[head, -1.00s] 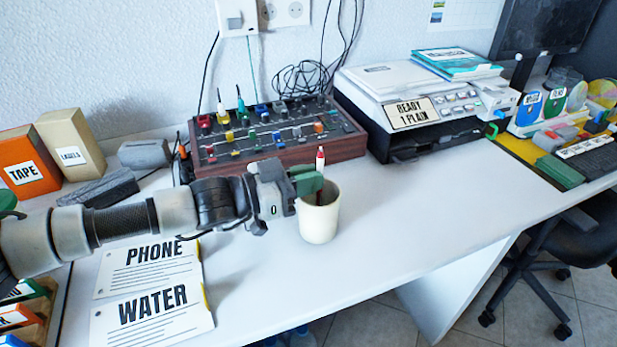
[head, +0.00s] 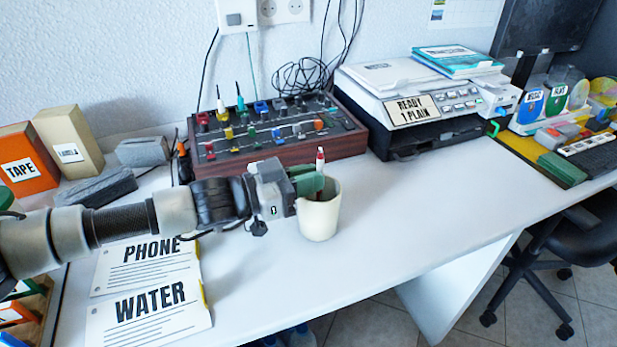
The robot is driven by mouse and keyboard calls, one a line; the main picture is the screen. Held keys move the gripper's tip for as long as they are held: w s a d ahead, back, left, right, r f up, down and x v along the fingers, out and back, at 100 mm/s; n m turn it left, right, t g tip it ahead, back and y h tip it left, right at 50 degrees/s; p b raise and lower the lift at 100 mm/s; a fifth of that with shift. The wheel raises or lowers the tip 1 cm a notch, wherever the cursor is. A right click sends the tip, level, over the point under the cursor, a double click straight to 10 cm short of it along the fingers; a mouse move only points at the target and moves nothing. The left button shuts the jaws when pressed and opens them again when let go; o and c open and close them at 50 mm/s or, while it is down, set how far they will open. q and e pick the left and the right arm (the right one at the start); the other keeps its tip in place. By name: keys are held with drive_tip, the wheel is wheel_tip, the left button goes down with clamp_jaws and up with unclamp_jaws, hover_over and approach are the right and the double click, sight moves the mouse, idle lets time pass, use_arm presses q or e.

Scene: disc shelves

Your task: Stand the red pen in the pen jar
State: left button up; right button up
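The red pen (head: 320,158) stands nearly upright, its white and red upper end showing above my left gripper. The cream pen jar (head: 320,218) stands on the white desk near the picture's middle. My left gripper (head: 312,184), with green fingers, reaches in from the left at the jar's rim. It appears shut on the pen, and its fingers hide the pen's middle. The pen's lower part is inside the jar's mouth; its bottom end is hidden by the jar wall. My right gripper is not in view.
A mixer-like panel with knobs (head: 270,135) stands behind the jar, and a printer (head: 420,95) at the back right. PHONE (head: 150,265) and WATER (head: 150,312) cards lie below my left arm. The desk (head: 400,220) right of the jar is clear.

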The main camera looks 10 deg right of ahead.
use_arm(q)
drive_tip(key=o, duration=0.5)
drive_tip(key=s+a, duration=0.1)
drive_tip(key=a, duration=0.6)
drive_tip(key=shift+s+a, duration=0.2)
idle(0.5)
